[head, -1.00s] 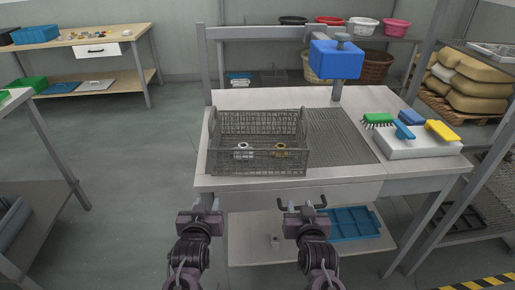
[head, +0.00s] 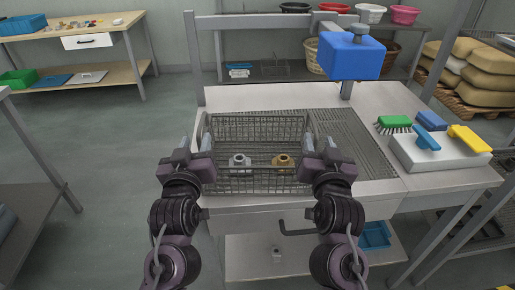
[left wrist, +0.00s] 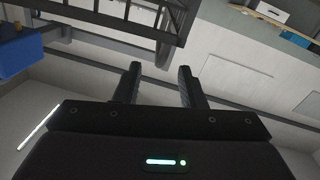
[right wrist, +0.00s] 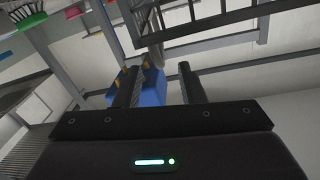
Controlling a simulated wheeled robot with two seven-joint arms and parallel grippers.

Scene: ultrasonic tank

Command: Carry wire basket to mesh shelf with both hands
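Dark bars, apparently of the basket, cross the top of the left wrist view (left wrist: 115,28) and the right wrist view (right wrist: 215,22). I cannot tell whether either gripper touches the basket. Which surface is the mesh shelf is unclear; a mesh panel (head: 355,145) lies right of the basket.
A white block (head: 440,155) with green, blue and yellow brushes stands on the table's right. A blue box on a post (head: 349,55) rises behind. A back shelf (head: 285,30) holds bowls and baskets. Part of a lower rack (head: 465,222) shows at the right.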

